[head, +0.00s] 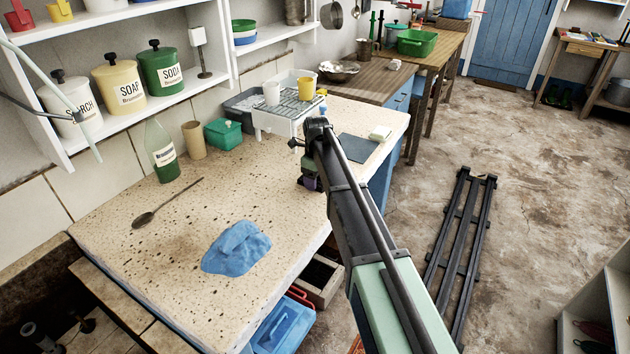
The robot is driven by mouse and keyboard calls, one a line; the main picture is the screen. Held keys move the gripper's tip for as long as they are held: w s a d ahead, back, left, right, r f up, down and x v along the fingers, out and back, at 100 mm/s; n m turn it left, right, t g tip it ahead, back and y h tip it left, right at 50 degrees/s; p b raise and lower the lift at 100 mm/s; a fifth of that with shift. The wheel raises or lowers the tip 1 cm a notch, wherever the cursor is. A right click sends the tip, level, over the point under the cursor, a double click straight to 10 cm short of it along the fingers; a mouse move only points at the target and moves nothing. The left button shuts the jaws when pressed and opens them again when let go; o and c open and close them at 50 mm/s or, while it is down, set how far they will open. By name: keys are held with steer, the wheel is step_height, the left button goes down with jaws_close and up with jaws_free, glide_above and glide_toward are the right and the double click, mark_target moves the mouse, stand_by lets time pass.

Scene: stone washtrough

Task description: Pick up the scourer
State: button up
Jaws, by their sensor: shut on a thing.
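My gripper (308,182) is low over the right part of the speckled stone worktop (300,215), in front of the white rack. My own arm hides much of it, and its fingertips are hard to make out. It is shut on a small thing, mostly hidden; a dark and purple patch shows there. This looks like the scourer, but its outline is not clear. I cannot tell whether it touches the worktop. A pale yellow-green block (380,133) lies apart, at the worktop's right end beside a dark flat slab (357,148).
A crumpled blue cloth (237,248) and a dark spoon (165,204) lie left of my arm. A green bottle (160,150), a tan cup (194,140) and a green box (223,133) stand along the wall. The white rack (285,118) holds cups. The worktop's middle is clear.

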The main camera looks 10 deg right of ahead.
step_height(320, 180, up, 20)
steer(key=p, duration=2)
